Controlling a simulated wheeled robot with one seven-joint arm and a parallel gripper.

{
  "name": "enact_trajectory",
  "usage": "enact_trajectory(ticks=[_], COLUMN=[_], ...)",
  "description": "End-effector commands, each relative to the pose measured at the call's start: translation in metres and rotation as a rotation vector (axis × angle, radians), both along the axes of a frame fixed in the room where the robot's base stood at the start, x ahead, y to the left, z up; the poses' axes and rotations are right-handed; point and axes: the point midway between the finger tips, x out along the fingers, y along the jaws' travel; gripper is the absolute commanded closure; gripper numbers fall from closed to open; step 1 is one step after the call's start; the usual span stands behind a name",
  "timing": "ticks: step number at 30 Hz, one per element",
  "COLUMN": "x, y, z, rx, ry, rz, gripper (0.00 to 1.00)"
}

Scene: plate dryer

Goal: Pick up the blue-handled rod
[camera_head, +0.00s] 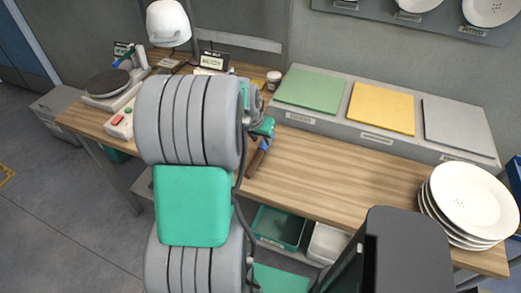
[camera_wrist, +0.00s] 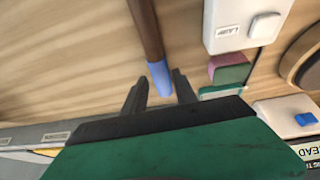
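The rod is brown with a blue end. In the wrist view its blue end (camera_wrist: 160,77) points down toward my gripper, and its brown shaft (camera_wrist: 147,30) runs up out of the picture over the wooden top. My gripper (camera_wrist: 162,92) is open, with a dark finger on each side of the blue end. The blue end sits between or just beyond the fingertips; I cannot tell its exact depth. I see bare gaps beside it. In the head view the brown shaft (camera_head: 257,158) lies on the table beside my arm, which hides most of my gripper.
In the wrist view a white switch box (camera_wrist: 238,24) and a red-green block (camera_wrist: 230,70) stand right of the rod. In the head view a plate stack (camera_head: 468,200) stands at right, and green (camera_head: 311,90), yellow (camera_head: 381,107) and grey (camera_head: 457,125) pads line the back.

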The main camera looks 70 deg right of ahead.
Motion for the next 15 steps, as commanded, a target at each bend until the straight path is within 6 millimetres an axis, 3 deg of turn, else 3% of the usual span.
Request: enact_trajectory(ticks=[6,15], x=[-0.004,-0.003], y=[-0.012,-0.014], z=[-0.033,-0.038], rx=[0.002,0.000], ry=[0.000,-0.001], rz=[0.001,0.003], gripper=[0.66,0.69])
